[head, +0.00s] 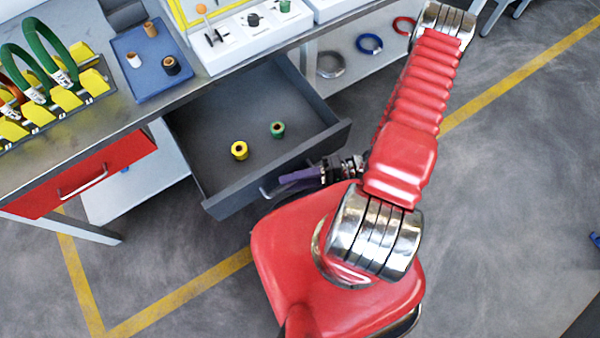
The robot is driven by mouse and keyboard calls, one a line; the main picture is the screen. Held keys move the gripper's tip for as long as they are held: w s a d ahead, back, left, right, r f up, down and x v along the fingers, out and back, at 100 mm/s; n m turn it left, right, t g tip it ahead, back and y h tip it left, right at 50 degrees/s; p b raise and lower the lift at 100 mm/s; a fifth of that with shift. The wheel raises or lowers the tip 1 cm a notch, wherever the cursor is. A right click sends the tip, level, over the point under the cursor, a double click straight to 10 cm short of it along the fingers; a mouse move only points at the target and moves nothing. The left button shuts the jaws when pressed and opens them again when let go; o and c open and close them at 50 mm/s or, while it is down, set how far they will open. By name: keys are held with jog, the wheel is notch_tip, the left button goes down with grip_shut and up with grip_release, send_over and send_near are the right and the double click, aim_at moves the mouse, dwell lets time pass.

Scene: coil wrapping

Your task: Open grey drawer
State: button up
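The grey drawer (235,115) is pulled well out from under the workbench. Its inside shows from above, with a yellow tape roll (239,150) and a green tape roll (278,130) on its floor. The drawer's metal handle (266,191) shows only at its left end on the front panel. My gripper (284,180), with purple fingers, is at this handle, just outside the drawer front. The fingers overlap and hide much of the handle. I cannot tell whether they are closed around it.
A shut red drawer (85,178) is to the left. The bench top (95,125) carries a blue tray (150,60), a rack with green coils (50,60) and white fixtures (245,38). Rings (369,43) lie on a lower shelf (345,75) at right. Open floor surrounds my base.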

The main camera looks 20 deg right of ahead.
jog(key=f+v, duration=0.1)
jog(key=v, duration=1.2)
jog(key=shift+d+r, duration=0.4)
jog(key=shift+d, duration=0.05)
jog(key=shift+s, duration=0.1)
